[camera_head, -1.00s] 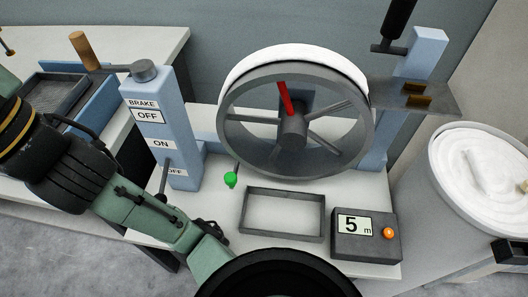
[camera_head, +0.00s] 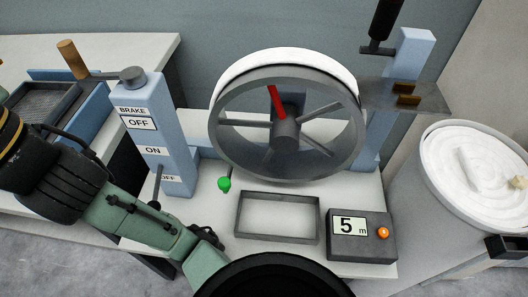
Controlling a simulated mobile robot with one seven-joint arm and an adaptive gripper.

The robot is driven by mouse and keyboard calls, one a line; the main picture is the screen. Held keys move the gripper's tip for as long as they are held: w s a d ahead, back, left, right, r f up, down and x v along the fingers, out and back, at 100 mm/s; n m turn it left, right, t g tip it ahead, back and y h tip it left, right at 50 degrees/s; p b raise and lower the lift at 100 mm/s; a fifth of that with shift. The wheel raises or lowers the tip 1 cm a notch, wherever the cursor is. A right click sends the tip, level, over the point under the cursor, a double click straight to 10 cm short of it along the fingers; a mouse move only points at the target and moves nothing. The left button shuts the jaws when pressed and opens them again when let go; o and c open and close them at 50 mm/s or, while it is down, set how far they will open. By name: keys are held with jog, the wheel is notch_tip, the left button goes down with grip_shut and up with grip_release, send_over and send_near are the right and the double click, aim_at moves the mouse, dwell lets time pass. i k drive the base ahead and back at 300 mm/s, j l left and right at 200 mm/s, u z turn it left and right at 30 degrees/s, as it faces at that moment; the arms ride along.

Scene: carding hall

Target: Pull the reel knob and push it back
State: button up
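The reel (camera_head: 287,174) is a large grey spoked wheel with a white band on its upper rim. It stands on the pale bench (camera_head: 205,215). A red bar (camera_head: 275,101) sits at its hub. A small green ball knob (camera_head: 225,184) on a thin stem is low at the left of the reel, above the bench. I cannot tell whether this knob is the reel knob or how it joins the reel. My arm crosses the lower left, left of the green knob.
A blue brake post (camera_head: 172,130) with OFF and ON labels and a wooden-handled crank (camera_head: 73,58) stands left. A shallow grey frame (camera_head: 240,216) and a box reading 5 m (camera_head: 346,250) lie in front. A can of white sliver (camera_head: 465,165) is at right.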

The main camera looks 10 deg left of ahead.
aim_at(223, 183)
jog(key=k+j, duration=0.15)
jog(key=k, duration=0.2)
jog(key=k+j, duration=0.15)
jog(key=k, duration=0.2)
jog(key=k+j, duration=0.25)
jog(key=j, duration=0.1)
